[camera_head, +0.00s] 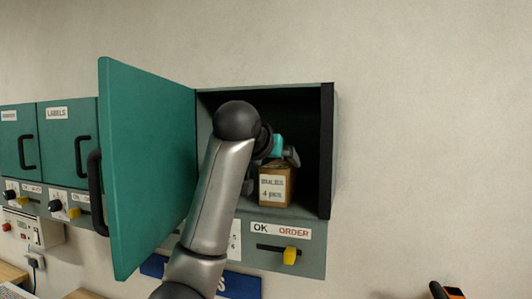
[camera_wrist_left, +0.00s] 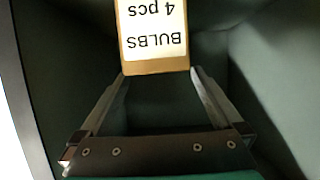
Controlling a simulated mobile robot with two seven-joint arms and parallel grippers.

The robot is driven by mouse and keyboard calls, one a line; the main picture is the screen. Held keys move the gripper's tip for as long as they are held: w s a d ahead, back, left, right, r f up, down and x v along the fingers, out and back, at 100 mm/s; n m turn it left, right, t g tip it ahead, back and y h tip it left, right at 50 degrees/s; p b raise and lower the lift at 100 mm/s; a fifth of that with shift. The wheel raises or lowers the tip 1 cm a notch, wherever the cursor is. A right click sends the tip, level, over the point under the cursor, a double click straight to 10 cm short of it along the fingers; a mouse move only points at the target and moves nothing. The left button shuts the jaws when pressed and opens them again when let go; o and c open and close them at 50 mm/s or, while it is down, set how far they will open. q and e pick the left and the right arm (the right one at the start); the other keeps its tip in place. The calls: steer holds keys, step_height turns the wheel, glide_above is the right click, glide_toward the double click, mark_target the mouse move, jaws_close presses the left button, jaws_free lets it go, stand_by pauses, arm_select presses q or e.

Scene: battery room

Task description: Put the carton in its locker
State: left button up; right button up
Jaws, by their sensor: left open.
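The carton (camera_head: 275,188) is a small brown box with a white label, standing upright inside the open locker (camera_head: 332,150) near its front. Its label reads "BULBS 4 pcs" in the left wrist view (camera_wrist_left: 155,35), upside down there. My left gripper (camera_head: 284,156) reaches into the locker at the carton's top. In the wrist view its two fingers are spread, with the tips beside the carton's near edge; I cannot tell whether they touch it. The locker's green door (camera_head: 150,165) stands wide open on the left. My right gripper is not in view.
Closed green lockers (camera_head: 65,145), one marked LABELS, line the wall at left. Below the open locker is a panel marked OK and ORDER with a yellow switch (camera_head: 290,256). A blue sign (camera_head: 240,284) is lower down. The wall at right is bare.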

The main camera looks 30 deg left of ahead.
arm_select(q)
steer(key=v, duration=0.8)
steer(key=shift+s, duration=0.25)
steer(key=shift+r, duration=0.1)
